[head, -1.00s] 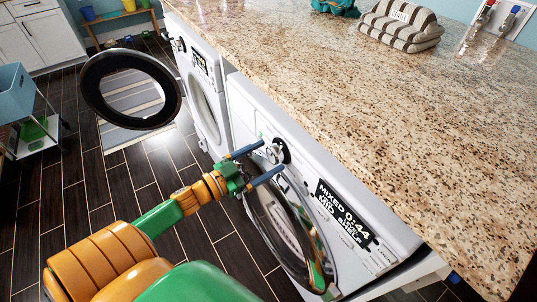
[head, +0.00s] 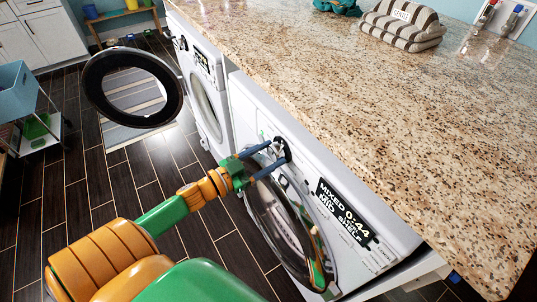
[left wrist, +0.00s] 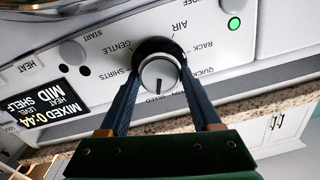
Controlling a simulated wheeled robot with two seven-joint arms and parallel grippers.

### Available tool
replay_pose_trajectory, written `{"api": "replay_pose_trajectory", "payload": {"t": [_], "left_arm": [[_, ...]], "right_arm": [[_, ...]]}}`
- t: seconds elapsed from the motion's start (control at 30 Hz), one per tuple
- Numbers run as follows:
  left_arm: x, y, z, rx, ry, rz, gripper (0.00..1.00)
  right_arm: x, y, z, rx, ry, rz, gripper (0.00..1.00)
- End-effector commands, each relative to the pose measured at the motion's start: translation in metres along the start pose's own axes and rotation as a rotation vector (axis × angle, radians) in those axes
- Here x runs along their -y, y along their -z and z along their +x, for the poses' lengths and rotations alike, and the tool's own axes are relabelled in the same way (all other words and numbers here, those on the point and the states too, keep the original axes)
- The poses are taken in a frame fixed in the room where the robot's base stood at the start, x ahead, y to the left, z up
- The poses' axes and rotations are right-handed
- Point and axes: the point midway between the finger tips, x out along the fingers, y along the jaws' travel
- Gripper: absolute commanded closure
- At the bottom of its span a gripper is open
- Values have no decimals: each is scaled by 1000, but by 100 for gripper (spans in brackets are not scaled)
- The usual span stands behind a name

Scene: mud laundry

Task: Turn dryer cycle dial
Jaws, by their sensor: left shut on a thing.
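The dryer cycle dial (head: 283,148) is a round silver knob with a black surround on the near white machine's front panel (head: 315,185). In the left wrist view the dial (left wrist: 160,73) shows up close, its pointer line toward the MIXED label. AIR, GENTLE, SHIRTS, QUICK and RACK are printed around it. The display (head: 345,210) reads MIXED 0:44, MID, SHELF. My left gripper (head: 279,152) is shut on the dial, one dark blue finger on each side. Its fingers also show in the left wrist view (left wrist: 160,80). My right gripper is out of view.
A granite countertop (head: 380,110) overhangs the machines. The near machine's round glass door (head: 285,235) is below the dial. The far machine's round door (head: 132,88) stands open over the dark floor. A blue cart (head: 22,90) is at the left.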

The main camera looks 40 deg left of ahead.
Motion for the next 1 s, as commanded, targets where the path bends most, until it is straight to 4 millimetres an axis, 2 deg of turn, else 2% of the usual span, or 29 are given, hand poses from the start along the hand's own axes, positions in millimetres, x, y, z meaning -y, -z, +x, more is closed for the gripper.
{"api": "replay_pose_trajectory", "payload": {"t": [0.6, 1.0], "left_arm": [[-1, -1, 0, -16, 5, 446, 91], [-2, -2, 0, -24, 5, 620, 91]], "right_arm": [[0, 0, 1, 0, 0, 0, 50], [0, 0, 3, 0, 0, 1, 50]]}}
